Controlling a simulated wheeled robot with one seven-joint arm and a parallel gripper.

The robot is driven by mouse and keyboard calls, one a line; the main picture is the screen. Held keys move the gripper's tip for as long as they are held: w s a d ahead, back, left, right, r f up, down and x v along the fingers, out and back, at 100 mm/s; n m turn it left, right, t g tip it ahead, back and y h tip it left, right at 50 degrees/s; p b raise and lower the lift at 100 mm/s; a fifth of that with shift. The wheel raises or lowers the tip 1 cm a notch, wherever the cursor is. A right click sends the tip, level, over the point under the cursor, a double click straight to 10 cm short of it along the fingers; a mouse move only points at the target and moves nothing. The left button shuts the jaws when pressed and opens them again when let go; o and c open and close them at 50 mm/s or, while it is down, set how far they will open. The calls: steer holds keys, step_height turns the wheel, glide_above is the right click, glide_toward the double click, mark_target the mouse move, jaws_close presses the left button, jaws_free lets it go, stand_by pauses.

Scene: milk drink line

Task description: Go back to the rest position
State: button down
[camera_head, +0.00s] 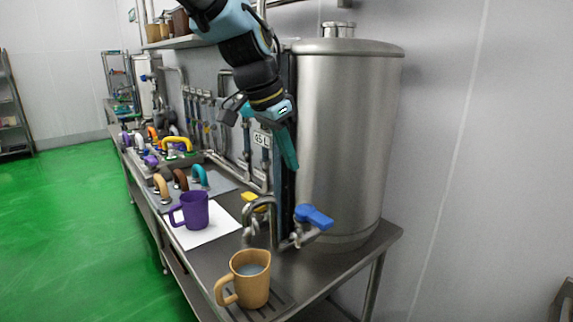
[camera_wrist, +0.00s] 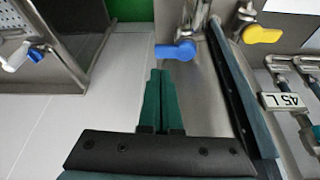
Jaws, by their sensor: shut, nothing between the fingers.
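My gripper (camera_head: 290,150) hangs from my arm in front of the big steel tank (camera_head: 350,130), its teal fingers pointing down, shut and empty. In the wrist view my gripper (camera_wrist: 160,78) shows its two teal fingers pressed together. Below it in the head view is the tap with the blue handle (camera_head: 314,216); the blue handle (camera_wrist: 176,50) also shows in the wrist view, just beyond the fingertips. An orange-tan mug (camera_head: 250,280) with greyish liquid in it stands under the spout on a drip grate. My gripper is well above and apart from the mug.
A purple mug (camera_head: 194,210) stands on a white mat (camera_head: 215,232) left of the tap. A yellow valve handle (camera_head: 249,197) and upright pipes are behind it. Several coloured mugs stand further back along the steel counter (camera_head: 205,265). The green floor (camera_head: 70,210) at left is clear.

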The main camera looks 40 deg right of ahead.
steer(key=shift+v, duration=0.85)
